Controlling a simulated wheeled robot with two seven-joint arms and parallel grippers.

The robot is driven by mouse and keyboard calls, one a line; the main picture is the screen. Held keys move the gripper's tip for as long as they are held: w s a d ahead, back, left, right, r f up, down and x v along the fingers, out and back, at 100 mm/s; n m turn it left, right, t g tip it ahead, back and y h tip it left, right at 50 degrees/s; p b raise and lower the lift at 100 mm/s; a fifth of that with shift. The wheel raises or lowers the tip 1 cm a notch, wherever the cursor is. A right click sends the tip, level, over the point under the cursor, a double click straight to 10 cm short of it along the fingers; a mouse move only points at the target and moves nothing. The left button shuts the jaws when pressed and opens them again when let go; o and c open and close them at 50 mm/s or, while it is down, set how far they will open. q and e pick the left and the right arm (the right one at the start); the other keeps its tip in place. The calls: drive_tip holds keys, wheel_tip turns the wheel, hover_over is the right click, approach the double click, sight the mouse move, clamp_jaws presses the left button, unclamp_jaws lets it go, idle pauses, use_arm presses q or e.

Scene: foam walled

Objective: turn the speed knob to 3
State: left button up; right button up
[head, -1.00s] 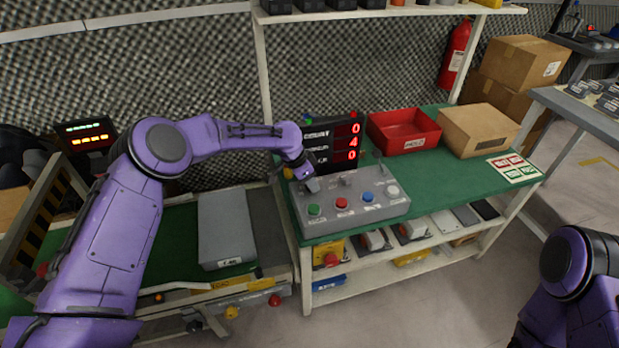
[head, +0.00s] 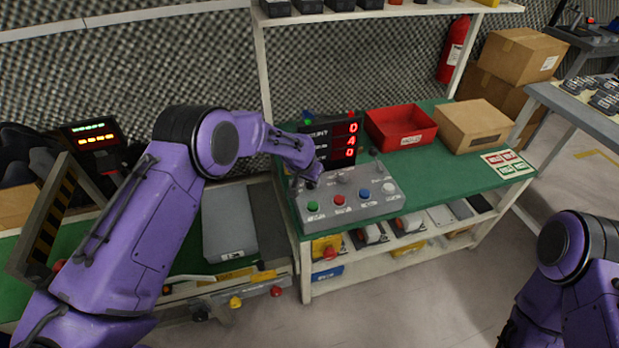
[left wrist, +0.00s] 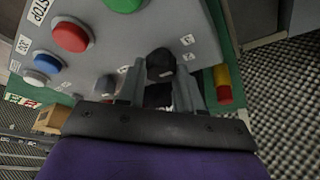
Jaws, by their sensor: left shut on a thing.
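The grey control box (head: 355,212) stands on the green bench, with green, red, blue and white buttons along its front. My left gripper (head: 311,184) is over the box's back left corner in the head view, where the arm hides most of what it holds. In the left wrist view, the left gripper (left wrist: 158,88) has its two grey fingers on either side of a black knob (left wrist: 160,65) and is shut on it. The knob's pointer and scale cannot be read. The right arm shows at the lower right; its gripper is out of view.
A dark display (head: 335,143) with red digits stands behind the box, close to my left arm. A red bin (head: 401,128) and a cardboard box (head: 474,126) stand farther right. A grey case (head: 229,223) lies left of the bench.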

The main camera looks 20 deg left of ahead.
idle(0.4)
use_arm(q)
drive_tip(key=o, duration=1)
drive_tip(key=v, duration=1)
drive_tip(key=shift+r, duration=0.3)
